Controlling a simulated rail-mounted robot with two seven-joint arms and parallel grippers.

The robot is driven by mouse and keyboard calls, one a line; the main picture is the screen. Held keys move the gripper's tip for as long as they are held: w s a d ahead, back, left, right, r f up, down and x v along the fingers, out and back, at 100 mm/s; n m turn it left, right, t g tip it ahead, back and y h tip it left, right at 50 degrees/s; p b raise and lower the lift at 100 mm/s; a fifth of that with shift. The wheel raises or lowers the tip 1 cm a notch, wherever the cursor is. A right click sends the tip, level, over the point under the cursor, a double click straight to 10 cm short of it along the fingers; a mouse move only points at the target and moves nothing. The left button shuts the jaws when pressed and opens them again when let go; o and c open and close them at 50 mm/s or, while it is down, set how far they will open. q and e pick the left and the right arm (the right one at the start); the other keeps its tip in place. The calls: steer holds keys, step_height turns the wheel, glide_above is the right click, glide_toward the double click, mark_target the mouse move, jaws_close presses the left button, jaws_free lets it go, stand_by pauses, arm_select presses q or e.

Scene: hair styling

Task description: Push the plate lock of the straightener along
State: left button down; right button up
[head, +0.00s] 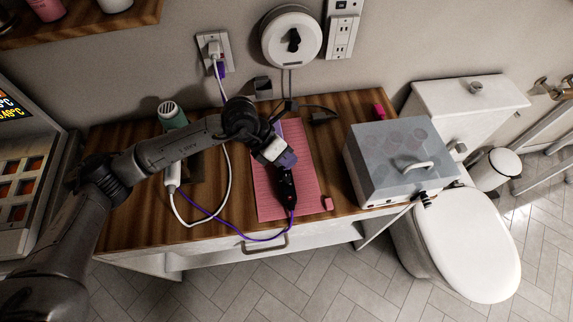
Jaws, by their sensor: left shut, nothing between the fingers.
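The straightener (286,190) is dark and slim and lies on the pink ribbed mat (304,183), with a purple cord leaving its near end. My left gripper (286,162) is over the far part of the straightener, its fingers shut with nothing between them. The gripper hides much of that far part. The plate lock is too small to make out, and I cannot tell whether the fingers touch the straightener. My right gripper is not in view.
A lidded grey box (393,190) stands to the right on the wooden counter (130,225). A small pink block (328,204) sits at the mat's near right corner. A white power strip (173,176) and looping cords lie left of the mat. A toilet (470,255) stands further right.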

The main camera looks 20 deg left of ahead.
arm_select(q)
steer(key=shift+s+a, duration=0.2)
steer(key=shift+a, duration=0.05)
stand_by(0.8)
steer(key=shift+s+a, duration=0.1)
steer(key=shift+a, duration=0.1)
stand_by(0.6)
steer(key=shift+r, duration=0.4)
steer(key=shift+r, duration=0.15)
stand_by(0.4)
steer(key=shift+r+p, duration=0.95)
steer(key=shift+r, duration=0.3)
step_height(320, 180, up, 4)
steer(key=shift+r+p, duration=0.1)
steer(key=shift+p, duration=0.9)
